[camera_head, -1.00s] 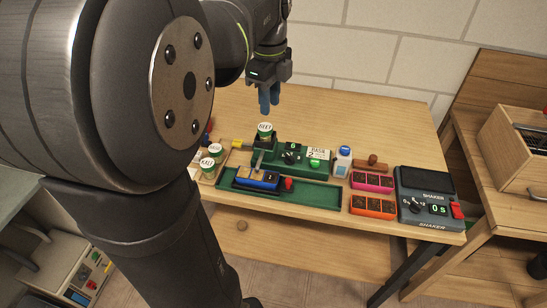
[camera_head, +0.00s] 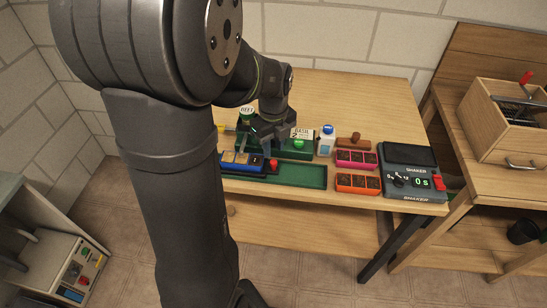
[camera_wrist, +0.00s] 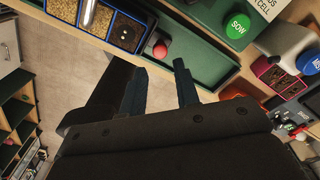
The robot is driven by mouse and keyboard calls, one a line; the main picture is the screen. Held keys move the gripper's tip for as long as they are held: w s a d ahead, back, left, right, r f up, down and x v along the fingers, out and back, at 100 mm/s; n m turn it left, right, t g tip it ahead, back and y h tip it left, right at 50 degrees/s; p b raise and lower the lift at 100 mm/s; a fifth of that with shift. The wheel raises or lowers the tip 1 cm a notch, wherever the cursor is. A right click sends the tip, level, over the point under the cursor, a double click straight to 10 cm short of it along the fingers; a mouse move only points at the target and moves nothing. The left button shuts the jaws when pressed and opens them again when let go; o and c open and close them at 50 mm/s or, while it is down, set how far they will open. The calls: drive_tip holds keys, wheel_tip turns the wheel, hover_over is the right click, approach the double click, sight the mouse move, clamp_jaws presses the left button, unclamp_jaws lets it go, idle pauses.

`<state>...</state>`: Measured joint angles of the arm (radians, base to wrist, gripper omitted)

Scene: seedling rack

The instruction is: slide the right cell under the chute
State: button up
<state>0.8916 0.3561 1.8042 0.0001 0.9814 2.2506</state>
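A blue seedling tray (camera_head: 240,168) with a red knob (camera_head: 274,165) on its right end sits in the green track (camera_head: 303,174). In the wrist view the tray's left and middle cells look tan, and its right cell (camera_wrist: 125,32) holds dark soil.
The green sower with a BEET jar (camera_head: 247,112) stands behind the track, with a green SOW button (camera_wrist: 238,25). A white bottle (camera_head: 327,140), pink tray (camera_head: 356,166), orange tray (camera_head: 357,191) and shaker (camera_head: 412,182) stand to the right. The track right of the knob is clear.

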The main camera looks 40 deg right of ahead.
sight(274, 161)
drive_tip(key=shift+f, duration=2.75)
clamp_jaws()
